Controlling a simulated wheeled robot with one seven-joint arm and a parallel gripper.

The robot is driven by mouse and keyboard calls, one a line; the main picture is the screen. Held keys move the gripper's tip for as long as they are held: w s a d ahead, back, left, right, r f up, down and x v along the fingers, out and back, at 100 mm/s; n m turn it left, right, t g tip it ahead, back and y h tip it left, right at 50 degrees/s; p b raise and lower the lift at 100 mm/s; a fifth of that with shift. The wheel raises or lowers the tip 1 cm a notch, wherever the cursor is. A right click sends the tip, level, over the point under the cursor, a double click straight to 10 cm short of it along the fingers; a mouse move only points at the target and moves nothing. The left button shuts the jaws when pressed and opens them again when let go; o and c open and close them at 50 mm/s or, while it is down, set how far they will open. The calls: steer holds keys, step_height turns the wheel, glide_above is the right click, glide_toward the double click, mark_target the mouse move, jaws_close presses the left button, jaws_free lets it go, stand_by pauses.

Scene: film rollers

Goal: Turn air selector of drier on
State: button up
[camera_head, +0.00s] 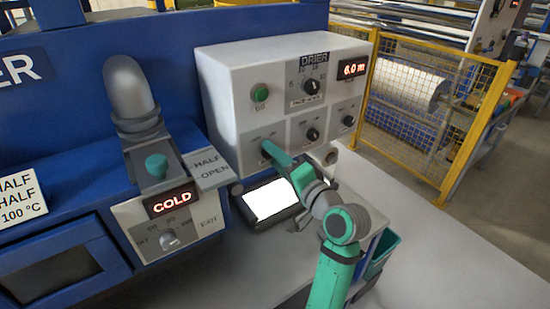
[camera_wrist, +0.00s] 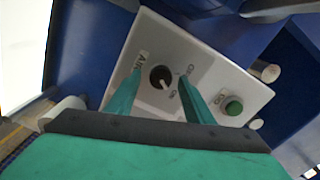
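The drier panel (camera_head: 230,92) is a light grey box with knobs, a green button and a red display. In the wrist view the black air selector knob (camera_wrist: 161,77) lies between my two green fingers, beside a label reading AIR. Its white pointer mark faces down in that view; the small position labels are too blurred to read surely. My gripper (camera_head: 268,150) is at the panel's lower left and hides this knob in the head view. In the wrist view my gripper (camera_wrist: 160,75) is open, with visible gaps between both fingers and the knob.
A green button (camera_head: 260,93) sits above my gripper, and it also shows in the wrist view (camera_wrist: 233,106). Other black knobs (camera_head: 312,134) are to its right. A tablet (camera_head: 270,199) lies below.

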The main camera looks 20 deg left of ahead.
steer(key=v, duration=1.1)
steer(key=shift+a, duration=0.1)
stand_by(0.4)
steer(key=s+d+f+m+t+h, duration=0.2)
steer(key=d+f+h, duration=0.15)
steer(key=f, duration=0.85)
steer(key=s+d+f+m+t+h, duration=0.25)
steer(key=f+h, duration=0.25)
steer(key=f, duration=0.6)
steer(key=s+d+f+n+h, duration=0.1)
steer(key=s+d+f+h, duration=0.3)
steer(key=s+f, duration=0.8)
steer(key=s+r+n+h, duration=0.1)
steer(key=s+r+n, duration=0.1)
steer(key=s, duration=0.8)
steer(key=s+r+n, duration=0.2)
steer(key=s+n, duration=0.3)
steer(key=s, duration=0.6)
steer(key=shift+s+d+h, duration=0.25)
steer(key=shift+s+h, duration=0.1)
